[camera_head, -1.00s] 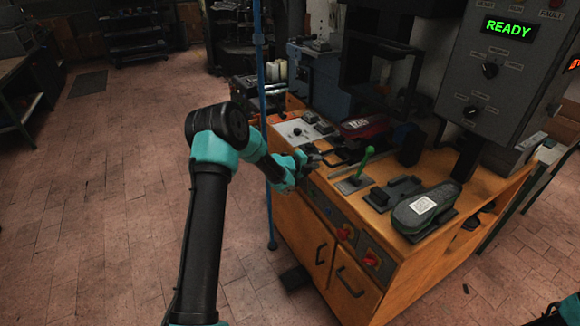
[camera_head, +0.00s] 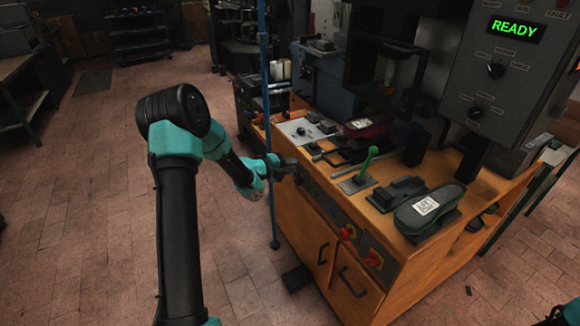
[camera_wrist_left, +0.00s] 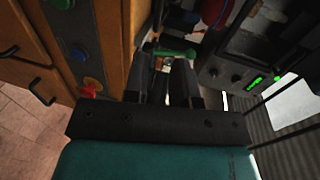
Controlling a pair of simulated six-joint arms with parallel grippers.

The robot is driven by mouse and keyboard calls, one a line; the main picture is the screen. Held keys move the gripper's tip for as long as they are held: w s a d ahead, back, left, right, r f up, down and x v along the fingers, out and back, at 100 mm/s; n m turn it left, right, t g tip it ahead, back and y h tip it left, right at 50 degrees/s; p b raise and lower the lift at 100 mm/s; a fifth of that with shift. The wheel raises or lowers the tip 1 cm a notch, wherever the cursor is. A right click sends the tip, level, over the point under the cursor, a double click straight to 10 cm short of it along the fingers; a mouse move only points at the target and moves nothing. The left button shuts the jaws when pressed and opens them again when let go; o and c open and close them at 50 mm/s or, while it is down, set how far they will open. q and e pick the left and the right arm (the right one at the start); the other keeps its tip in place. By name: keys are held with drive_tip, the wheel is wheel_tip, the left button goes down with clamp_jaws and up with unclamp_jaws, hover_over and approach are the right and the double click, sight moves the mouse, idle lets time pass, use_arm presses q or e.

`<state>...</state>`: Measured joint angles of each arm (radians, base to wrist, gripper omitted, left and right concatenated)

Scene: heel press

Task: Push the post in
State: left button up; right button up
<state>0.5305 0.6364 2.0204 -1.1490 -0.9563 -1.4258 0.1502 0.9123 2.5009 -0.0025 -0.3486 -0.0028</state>
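My left gripper (camera_head: 285,168) is at the front left edge of the wooden press bench (camera_head: 285,225), by the dark front bars and apart from the green-handled lever (camera_head: 368,162). In the left wrist view its two dark fingers (camera_wrist_left: 168,80) have a gap between them and hold nothing I can make out. The green handle (camera_wrist_left: 176,53) shows beyond the fingertips. A dark red shoe (camera_head: 368,127) with a white label sits behind the dark bars (camera_head: 335,157) under the press. I cannot tell for sure which part is the post. My right gripper is not in view.
A dark green labelled shoe form (camera_head: 430,212) lies on the right of the bench. The control box (camera_head: 490,85) reads READY. A blue upright pole (camera_head: 266,110) stands near my left forearm.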

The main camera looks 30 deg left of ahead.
use_arm(q)
drive_tip(key=shift+c, duration=0.2)
drive_tip(key=shift+c, duration=0.8)
drive_tip(key=shift+d+g, duration=0.3)
drive_tip(key=shift+d, duration=0.05)
drive_tip(key=shift+c, duration=0.8)
drive_tip(key=shift+s+d+y, duration=0.15)
drive_tip(key=shift+d+y, duration=0.25)
clamp_jaws()
drive_tip(key=shift+s+d+f+g, duration=0.1)
drive_tip(key=shift+s+d+g, duration=0.15)
drive_tip(key=shift+d+g, duration=0.2)
